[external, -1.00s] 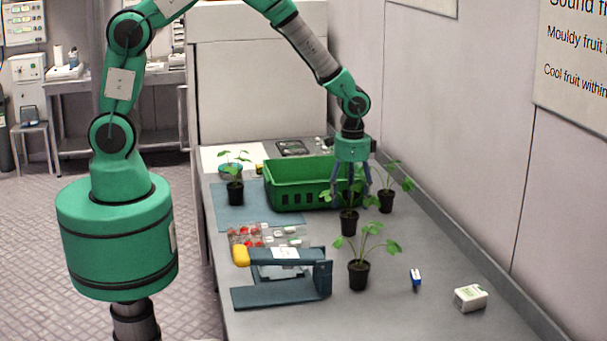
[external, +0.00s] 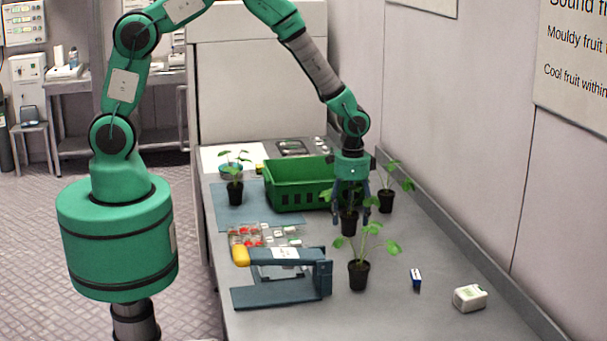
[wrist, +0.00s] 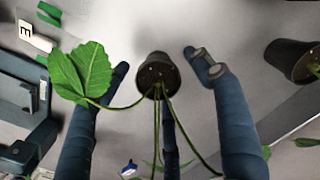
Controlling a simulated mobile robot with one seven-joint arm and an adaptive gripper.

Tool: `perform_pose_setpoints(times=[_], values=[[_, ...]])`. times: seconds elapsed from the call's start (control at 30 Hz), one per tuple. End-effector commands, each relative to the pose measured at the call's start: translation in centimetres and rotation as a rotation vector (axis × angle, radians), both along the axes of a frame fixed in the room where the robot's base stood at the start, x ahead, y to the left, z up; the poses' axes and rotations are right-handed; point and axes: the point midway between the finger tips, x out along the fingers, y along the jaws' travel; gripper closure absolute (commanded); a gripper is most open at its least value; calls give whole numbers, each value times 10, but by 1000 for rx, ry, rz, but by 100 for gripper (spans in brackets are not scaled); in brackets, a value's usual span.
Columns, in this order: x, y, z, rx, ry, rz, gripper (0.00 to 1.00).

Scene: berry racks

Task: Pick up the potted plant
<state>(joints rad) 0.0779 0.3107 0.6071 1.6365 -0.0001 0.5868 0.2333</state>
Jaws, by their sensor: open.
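Several potted plants with black pots and green leaves stand on the bench. In the external view, my gripper (external: 351,218) is open and lowered over the middle plant (external: 349,223), with its fingers coming down around the foliage and pot. In the wrist view, a black pot (wrist: 154,73) lies between the spread fingers (wrist: 160,66), with stems rising toward the camera. Contact with the pot cannot be told. Other plants stand in front (external: 359,274), at the back right (external: 386,201) and on the left (external: 235,193). A second pot (wrist: 291,60) shows at the wrist view's right.
A green crate (external: 290,198) stands behind my gripper. A dark blue bench device (external: 322,280) is front left, beside fruit punnets (external: 265,236). A small blue-and-white box (external: 415,279) and a white box (external: 469,298) lie front right. A wall borders the right.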

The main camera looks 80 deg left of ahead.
Motion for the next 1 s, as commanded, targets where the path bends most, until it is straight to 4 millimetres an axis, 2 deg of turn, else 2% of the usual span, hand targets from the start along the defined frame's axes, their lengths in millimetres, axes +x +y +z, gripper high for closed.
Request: perform_pose_setpoints(times=[0.13,0.63,0.67,0.9,1.0], values=[[0,0,-7,0,1,0,34],[0,0,-7,0,1,0,34],[0,0,-7,0,1,0,36],[0,0,-7,0,1,0,84],[0,0,-7,0,0,0,85]])
